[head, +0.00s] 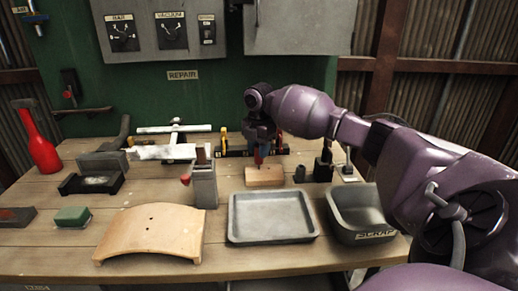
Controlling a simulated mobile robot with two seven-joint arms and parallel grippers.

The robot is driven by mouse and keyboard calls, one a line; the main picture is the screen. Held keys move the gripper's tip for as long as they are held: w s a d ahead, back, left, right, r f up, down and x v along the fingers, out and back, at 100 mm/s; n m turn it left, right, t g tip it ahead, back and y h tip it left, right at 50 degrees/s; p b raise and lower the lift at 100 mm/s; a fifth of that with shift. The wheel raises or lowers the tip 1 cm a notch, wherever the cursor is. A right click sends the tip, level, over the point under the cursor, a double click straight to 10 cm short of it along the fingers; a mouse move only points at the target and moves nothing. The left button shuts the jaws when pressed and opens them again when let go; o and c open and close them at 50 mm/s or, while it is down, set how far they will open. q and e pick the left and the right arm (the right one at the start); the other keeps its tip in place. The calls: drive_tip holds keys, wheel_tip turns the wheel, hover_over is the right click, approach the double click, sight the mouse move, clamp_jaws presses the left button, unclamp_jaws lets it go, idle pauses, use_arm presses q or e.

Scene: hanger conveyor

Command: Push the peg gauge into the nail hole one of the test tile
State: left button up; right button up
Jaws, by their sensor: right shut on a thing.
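The test tile (152,234) is a curved, tan clay tile lying at the front left of the table. My right gripper (260,150) is at the back middle, pointing down and shut on a small red and blue piece, which looks like the peg gauge (259,158). The piece is directly above a small wooden block (264,177); I cannot tell whether its lower end is in the block or just over it. The gripper is well behind and to the right of the tile. My left gripper is not in view.
A grey tray (233,240) lies right of the tile, with a grey scrap bin (340,226) beyond it. A grey upright holder (204,188) stands behind the tile. A green block (72,217) and red bottle (38,140) are left. Tools line the back.

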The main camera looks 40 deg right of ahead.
drive_tip(key=shift+f, duration=1.15)
idle(1.5)
drive_tip(key=o, duration=0.6)
drive_tip(key=shift+o, duration=0.6)
drive_tip(key=o, duration=0.5)
wheel_tip(320, 180, up, 11)
drive_tip(key=shift+f+p, duration=0.1)
drive_tip(key=shift+p, duration=0.65)
